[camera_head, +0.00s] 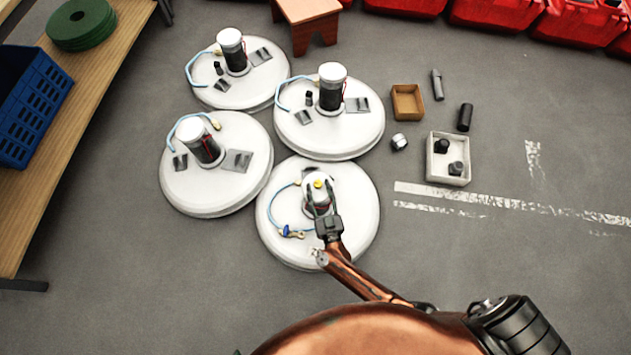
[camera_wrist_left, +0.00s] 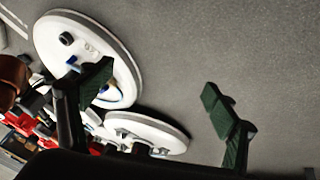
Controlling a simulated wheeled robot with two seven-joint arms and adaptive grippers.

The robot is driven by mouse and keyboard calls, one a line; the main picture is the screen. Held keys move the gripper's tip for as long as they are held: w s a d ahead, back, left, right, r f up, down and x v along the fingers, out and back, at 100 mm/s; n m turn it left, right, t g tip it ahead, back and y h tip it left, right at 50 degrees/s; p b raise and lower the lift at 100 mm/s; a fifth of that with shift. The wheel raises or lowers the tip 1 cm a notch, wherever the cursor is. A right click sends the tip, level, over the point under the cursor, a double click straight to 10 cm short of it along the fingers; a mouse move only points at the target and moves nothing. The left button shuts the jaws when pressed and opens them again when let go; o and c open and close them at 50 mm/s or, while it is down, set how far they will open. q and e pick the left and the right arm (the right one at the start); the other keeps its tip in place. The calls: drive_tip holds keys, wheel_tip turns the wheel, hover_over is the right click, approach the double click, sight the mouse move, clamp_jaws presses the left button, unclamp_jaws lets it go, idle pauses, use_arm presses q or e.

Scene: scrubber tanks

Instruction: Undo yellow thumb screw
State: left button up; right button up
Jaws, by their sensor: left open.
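My right gripper (camera_head: 321,190) comes in from the lower right in the head view. Its fingers are apart, one on each side of the motor top; I cannot tell whether they touch it. My left gripper (camera_wrist_left: 162,98) shows only in the left wrist view, open and with only grey floor between its fingers. White lids show beyond its left finger. The thumb screw cannot be made out in that view.
Three more white lids with motors stand behind and left, the closest being the left lid (camera_head: 215,187). A brown tray (camera_head: 394,103), a white tray (camera_head: 430,172) and loose dark parts lie to the right. A wooden bench (camera_head: 90,100) runs along the left.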

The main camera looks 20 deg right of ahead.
drive_tip(key=shift+w+d, duration=0.25)
drive_tip(key=shift+w, duration=0.9)
drive_tip(key=shift+c, duration=0.7)
drive_tip(key=c, duration=0.9)
drive_tip(key=shift+a, duration=0.15)
clamp_jaws()
